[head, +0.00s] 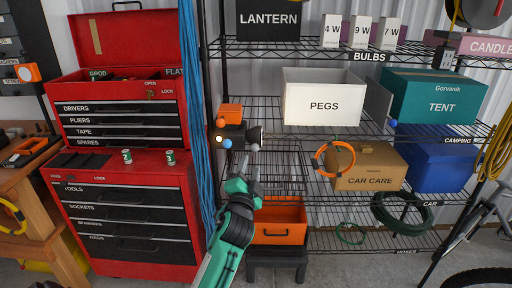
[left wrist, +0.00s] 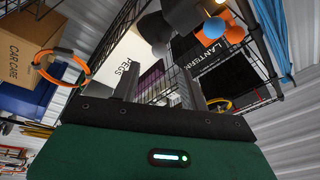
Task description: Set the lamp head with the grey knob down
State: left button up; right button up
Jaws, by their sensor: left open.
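A dark lamp head with a grey cone (head: 256,134) and a grey knob (head: 254,147) is at the left end of the middle shelf. Its cone (left wrist: 154,28) and what looks like its grey knob (left wrist: 160,51) show near the top of the left wrist view. Beside it are a blue knob (head: 227,144), an orange knob (head: 220,123) and a bright pale knob (head: 219,139). My left gripper (head: 248,168) is open and empty, just below and apart from the lamp head; its fingers point up in the left wrist view (left wrist: 160,85). My right gripper is out of view.
An orange block (head: 230,112) sits by the lamp parts. A white PEGS bin (head: 323,98) stands to the right on the wire shelf. An open orange drawer box (head: 278,220) is below, and blue cables (head: 190,110) hang left. A red tool chest (head: 110,160) stands further left.

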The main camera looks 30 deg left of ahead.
aim_at(255, 151)
pick_arm(q)
jog(key=p+x, duration=0.1)
jog(key=x, duration=0.8)
jog(key=shift+p, duration=0.3)
jog(key=shift+w+a, duration=0.1)
jog(key=shift+w, duration=0.2)
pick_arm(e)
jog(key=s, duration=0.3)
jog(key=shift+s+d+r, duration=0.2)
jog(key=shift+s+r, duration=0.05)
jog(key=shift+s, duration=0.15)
pick_arm(q)
jog(key=c, duration=0.9)
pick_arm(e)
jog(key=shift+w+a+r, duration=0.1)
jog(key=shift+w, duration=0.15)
